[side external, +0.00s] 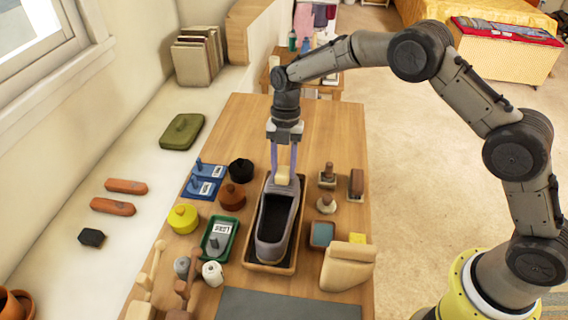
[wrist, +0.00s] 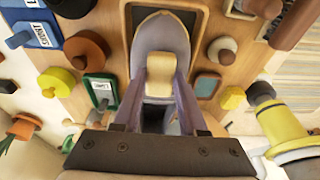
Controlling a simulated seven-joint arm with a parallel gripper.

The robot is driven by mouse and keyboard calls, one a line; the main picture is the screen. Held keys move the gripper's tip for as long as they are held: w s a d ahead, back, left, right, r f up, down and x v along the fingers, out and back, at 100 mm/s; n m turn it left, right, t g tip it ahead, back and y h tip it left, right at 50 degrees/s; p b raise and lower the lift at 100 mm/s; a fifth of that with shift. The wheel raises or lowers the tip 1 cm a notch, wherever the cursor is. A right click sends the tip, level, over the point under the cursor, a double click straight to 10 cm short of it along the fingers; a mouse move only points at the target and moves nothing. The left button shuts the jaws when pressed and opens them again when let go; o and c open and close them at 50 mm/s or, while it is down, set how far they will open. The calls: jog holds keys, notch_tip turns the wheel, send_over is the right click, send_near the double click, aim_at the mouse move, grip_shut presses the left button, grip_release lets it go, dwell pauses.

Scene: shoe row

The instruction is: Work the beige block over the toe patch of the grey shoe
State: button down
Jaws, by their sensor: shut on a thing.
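The grey shoe (side external: 275,232) lies in a dark-lined wooden tray (side external: 253,262) at the middle of the table, its toe at the far end. The beige block (side external: 283,175) is between the fingers of my gripper (side external: 284,168), over the shoe's toe. In the wrist view the block (wrist: 161,72) shows between the two purple fingers of my gripper (wrist: 160,80), with the shoe's grey toe (wrist: 161,30) around it. My gripper is shut on the block. The block looks to be at the toe surface, but contact is hidden. The toe patch itself cannot be made out.
Right are wooden-handled brushes (side external: 327,176), a blue-topped pad (side external: 322,234) and a beige wooden block form (side external: 347,268).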

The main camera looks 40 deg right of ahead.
jog(key=shift+v, duration=1)
jog(key=shift+v, duration=3.05)
jog(key=c, duration=1.1)
grip_release()
grip_shut()
